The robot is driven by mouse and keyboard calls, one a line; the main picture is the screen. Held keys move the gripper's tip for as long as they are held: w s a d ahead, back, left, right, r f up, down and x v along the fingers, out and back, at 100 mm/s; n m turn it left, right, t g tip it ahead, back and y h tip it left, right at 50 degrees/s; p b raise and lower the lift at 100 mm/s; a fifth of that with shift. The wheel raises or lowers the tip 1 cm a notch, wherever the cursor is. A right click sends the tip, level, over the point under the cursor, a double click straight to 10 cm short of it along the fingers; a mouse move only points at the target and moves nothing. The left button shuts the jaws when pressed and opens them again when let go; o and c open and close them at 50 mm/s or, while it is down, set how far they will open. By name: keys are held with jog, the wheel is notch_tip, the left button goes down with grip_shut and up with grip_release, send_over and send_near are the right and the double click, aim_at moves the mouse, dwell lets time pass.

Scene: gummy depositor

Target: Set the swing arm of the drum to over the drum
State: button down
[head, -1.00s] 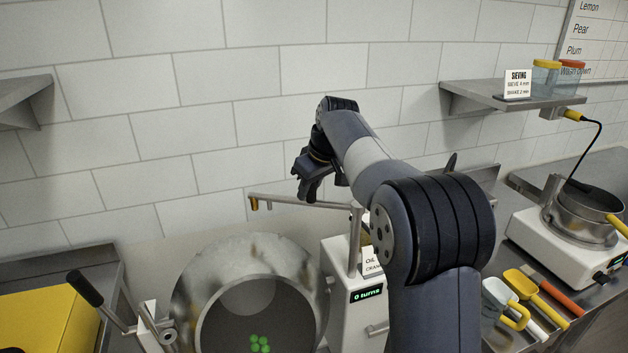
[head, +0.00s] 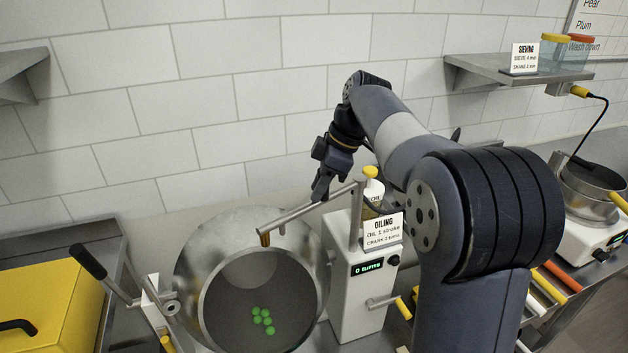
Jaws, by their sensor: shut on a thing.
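The drum (head: 200,290) is a round metal bowl tilted toward me, with several green gummies (head: 263,318) inside. The swing arm (head: 300,213) is a thin metal tube on a post beside the white oiling unit (head: 352,305). It reaches left and toward me, and its brass tip (head: 265,238) shows in front of the drum's upper right part. My gripper (head: 320,195) is shut on the swing arm, along the tube between tip and post. The fingertips are small and partly dark in this view.
An oiling sign (head: 384,231) and a yellow-capped bottle (head: 373,190) stand by the post. A crank handle (head: 88,262) sticks up at the drum's left. A yellow box (head: 45,300) is at left. A shelf (head: 480,75) and a sieving machine (head: 590,240) are at right.

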jog(key=shift+s+d+f, duration=0.2)
jog(key=shift+s+d, duration=0.35)
jog(key=shift+s, duration=0.2)
jog(key=shift+f, duration=0.1)
jog(key=c, duration=1.2)
grip_release()
jog(key=shift+s+d, duration=0.1)
jog(key=shift+s, duration=0.05)
jog(key=shift+c, duration=0.2)
jog(key=shift+r, duration=0.2)
jog(key=v, duration=1)
jog(key=shift+r, duration=0.35)
jog(key=shift+f, duration=0.1)
